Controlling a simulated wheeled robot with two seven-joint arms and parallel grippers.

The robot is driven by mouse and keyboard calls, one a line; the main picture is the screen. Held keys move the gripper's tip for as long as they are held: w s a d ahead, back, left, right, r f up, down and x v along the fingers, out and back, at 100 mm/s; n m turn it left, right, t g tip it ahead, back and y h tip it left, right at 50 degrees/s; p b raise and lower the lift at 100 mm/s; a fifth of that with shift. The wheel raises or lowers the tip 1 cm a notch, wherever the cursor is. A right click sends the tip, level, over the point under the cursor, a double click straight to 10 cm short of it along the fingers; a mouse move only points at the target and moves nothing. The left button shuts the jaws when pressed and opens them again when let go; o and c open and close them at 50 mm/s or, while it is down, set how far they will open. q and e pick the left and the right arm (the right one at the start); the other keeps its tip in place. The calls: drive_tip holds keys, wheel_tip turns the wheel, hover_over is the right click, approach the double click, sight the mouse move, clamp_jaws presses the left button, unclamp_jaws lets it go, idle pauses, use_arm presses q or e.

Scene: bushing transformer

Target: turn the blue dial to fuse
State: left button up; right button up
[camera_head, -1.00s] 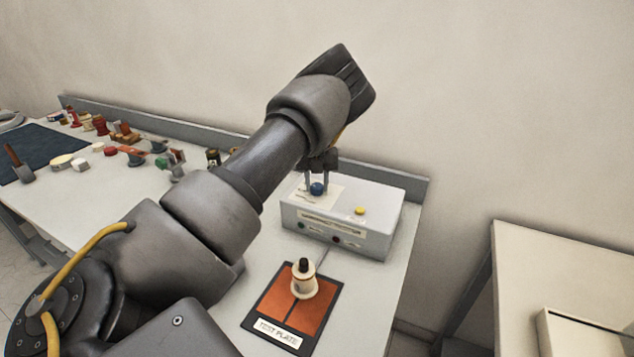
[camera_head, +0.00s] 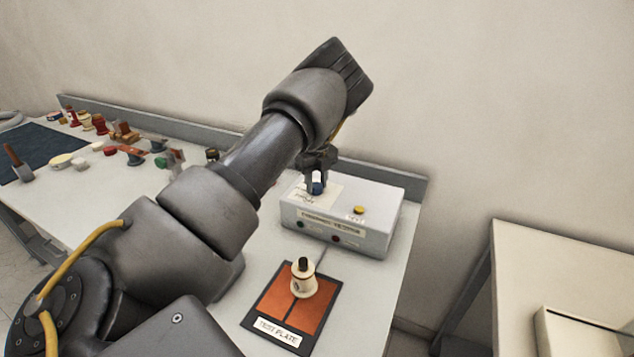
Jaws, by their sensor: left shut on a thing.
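The blue dial (camera_head: 318,188) sits on top of a white tester box (camera_head: 376,205), at its left part, on a pale label. My left gripper (camera_head: 317,190) points down from above with its fingers around the dial, shut on it. The fingers hide part of the dial, and the dial's pointer and the label's lettering are too small to read. My right gripper does not show.
A yellow button (camera_head: 359,209) is on the box's top. In front lies an orange test plate (camera_head: 273,302) with a cream bushing (camera_head: 303,278) upright on it. Several small parts and a dark mat (camera_head: 40,150) lie at the left. Another table (camera_head: 560,262) stands at the right.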

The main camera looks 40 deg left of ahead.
sight(317, 185)
use_arm(q)
drive_tip(key=shift+w+r, duration=0.1)
drive_tip(key=shift+r, duration=0.05)
drive_tip(key=o, duration=1)
wheel_tip(317, 185, up, 11)
drive_tip(key=b, duration=0.2)
drive_tip(key=shift+f, duration=0.2)
drive_tip(key=shift+r, duration=0.1)
